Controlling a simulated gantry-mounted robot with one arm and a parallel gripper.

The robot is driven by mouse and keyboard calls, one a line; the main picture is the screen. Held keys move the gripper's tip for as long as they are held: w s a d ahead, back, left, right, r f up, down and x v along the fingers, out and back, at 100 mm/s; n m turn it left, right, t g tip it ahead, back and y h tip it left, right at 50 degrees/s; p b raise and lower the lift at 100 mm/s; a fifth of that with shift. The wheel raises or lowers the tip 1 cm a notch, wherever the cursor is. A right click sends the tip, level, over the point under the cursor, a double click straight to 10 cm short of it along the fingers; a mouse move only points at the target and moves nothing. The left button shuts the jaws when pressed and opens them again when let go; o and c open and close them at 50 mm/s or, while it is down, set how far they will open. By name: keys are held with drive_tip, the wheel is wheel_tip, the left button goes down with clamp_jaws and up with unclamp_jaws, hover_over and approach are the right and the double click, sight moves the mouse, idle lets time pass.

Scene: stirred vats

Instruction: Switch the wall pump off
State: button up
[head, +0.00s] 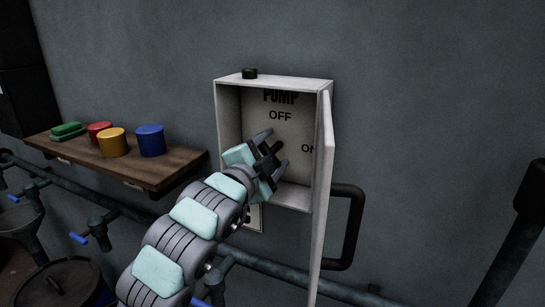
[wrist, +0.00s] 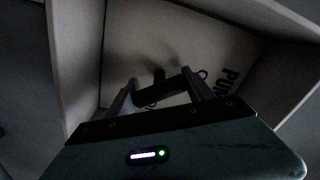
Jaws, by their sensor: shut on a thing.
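The pump box (head: 228,120) is an open pale cabinet on the wall. Its back panel reads PUMP, with OFF at the upper middle and ON at the right. The box also shows in the wrist view (wrist: 75,50). My gripper (head: 272,150) reaches inside and is shut on the dark switch handle (wrist: 172,88), seen between the fingers in the wrist view. The gripper hides much of the handle in the head view, so I cannot tell exactly which mark it points at. A small dark green lamp or button (head: 250,73) sits on top of the box.
The box door (head: 324,190) stands open at the right, close to my gripper. A wooden shelf (head: 165,180) at the left holds red, yellow and blue tubs and a green item. Pipes (head: 350,235) and blue-handled valves (head: 79,238) run along the wall below.

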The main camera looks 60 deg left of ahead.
drive_tip(key=m, duration=0.4)
drive_tip(key=shift+m+b, duration=0.3)
drive_tip(key=shift+m, duration=1.9)
drive_tip(key=o, duration=1.3)
drive_tip(key=shift+o, duration=0.2)
drive_tip(key=b+v, duration=0.2)
drive_tip(key=v, duration=0.9)
drive_tip(key=shift+a, duration=0.1)
